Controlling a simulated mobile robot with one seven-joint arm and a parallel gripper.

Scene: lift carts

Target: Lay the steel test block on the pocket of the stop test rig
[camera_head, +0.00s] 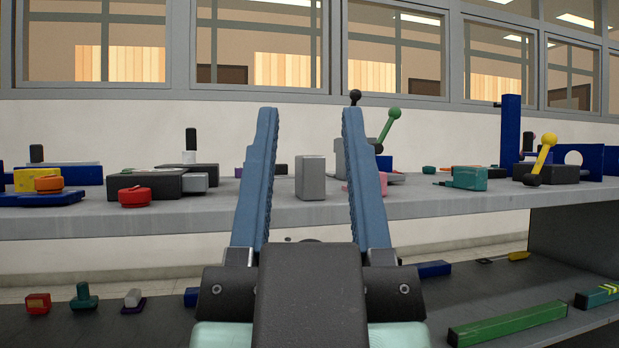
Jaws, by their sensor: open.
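A plain grey upright block (311,178), which looks like the steel test block, stands on the grey bench top (420,201). My gripper (310,116) is open, with its two blue fingers one on each side of the block in the picture. Nothing is held, and I cannot tell how far beyond or short of the fingertips the block is. The stop test rig is not certain from this view. A black unit with a red round knob (135,196) sits to the left, and its pocket cannot be made out.
A blue base with yellow and orange parts (48,184) is at far left. Behind the right finger is a green-handled lever (388,124). A yellow lever unit (546,152) stands right, beside a blue post (510,134). A lower shelf holds a green bar (508,324).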

